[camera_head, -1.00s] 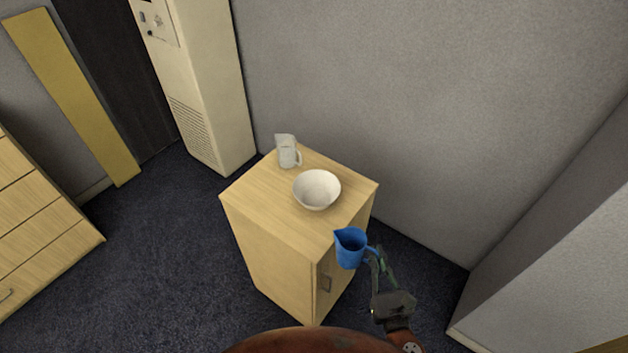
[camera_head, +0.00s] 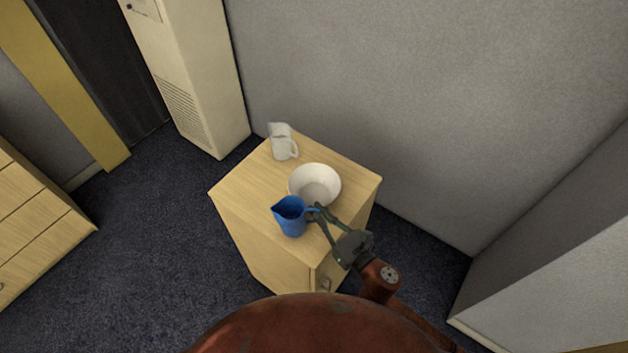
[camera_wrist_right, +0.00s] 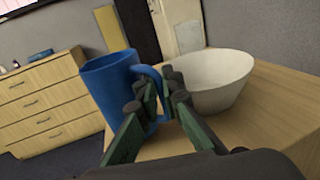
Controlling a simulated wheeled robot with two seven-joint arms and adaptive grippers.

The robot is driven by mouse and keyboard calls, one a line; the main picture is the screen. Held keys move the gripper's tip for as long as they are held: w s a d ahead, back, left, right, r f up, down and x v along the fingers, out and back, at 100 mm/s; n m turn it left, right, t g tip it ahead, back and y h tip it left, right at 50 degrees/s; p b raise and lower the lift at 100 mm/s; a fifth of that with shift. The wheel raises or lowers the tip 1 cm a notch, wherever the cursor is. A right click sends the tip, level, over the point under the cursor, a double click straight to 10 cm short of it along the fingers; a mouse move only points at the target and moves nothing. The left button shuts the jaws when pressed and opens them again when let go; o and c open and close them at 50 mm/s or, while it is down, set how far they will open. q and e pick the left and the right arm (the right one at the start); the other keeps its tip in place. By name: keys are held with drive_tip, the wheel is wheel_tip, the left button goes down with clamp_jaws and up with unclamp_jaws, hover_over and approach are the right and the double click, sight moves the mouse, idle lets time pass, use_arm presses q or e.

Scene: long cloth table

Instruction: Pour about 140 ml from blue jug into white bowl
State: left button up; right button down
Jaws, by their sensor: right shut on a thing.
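The blue jug (camera_head: 291,217) is near the front edge of the small wooden cabinet, in front of and left of the white bowl, looking upright. My right gripper (camera_head: 318,212) is shut on the jug's handle; the jug also shows in the right wrist view (camera_wrist_right: 108,92) with the fingers (camera_wrist_right: 158,100) at its handle. The white bowl (camera_head: 315,186) stands on the cabinet top, and it shows close to the right of the fingers in the right wrist view (camera_wrist_right: 222,82). Whether the bowl holds anything is not clear. The jug's contents cannot be seen. My left gripper is out of view.
The wooden cabinet (camera_head: 238,189) carries the bowl and a whitish jug (camera_head: 281,142) with a handle at its back corner. A grey wall (camera_head: 400,100) rises behind. A drawer chest (camera_head: 35,215) stands at far left. The cabinet top's left part is bare.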

drive_tip(key=shift+d+r, duration=0.1)
drive_tip(key=shift+r, duration=0.05)
drive_tip(key=shift+r+p, duration=0.15)
drive_tip(key=shift+p, duration=0.15)
use_arm(q)
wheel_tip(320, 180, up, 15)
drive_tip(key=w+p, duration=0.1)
drive_tip(key=p, duration=1.3)
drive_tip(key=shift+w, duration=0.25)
use_arm(e)
drive_tip(key=w+m+g, duration=0.1)
drive_tip(key=m, duration=0.1)
drive_tip(key=w+d+m+g, duration=0.1)
drive_tip(key=m+g, duration=0.1)
drive_tip(key=m, duration=0.1)
drive_tip(key=w+d+r+m+g, duration=0.1)
drive_tip(key=m, duration=0.2)
drive_tip(key=shift+w+g+h, duration=0.3)
drive_tip(key=shift+w+g, duration=0.1)
use_arm(q)
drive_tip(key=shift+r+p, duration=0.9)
drive_tip(key=shift+p, duration=0.1)
use_arm(e)
drive_tip(key=shift+s+a+r+m+g, duration=0.15)
drive_tip(key=shift+r+m+g, duration=0.1)
drive_tip(key=shift+m+g, duration=0.4)
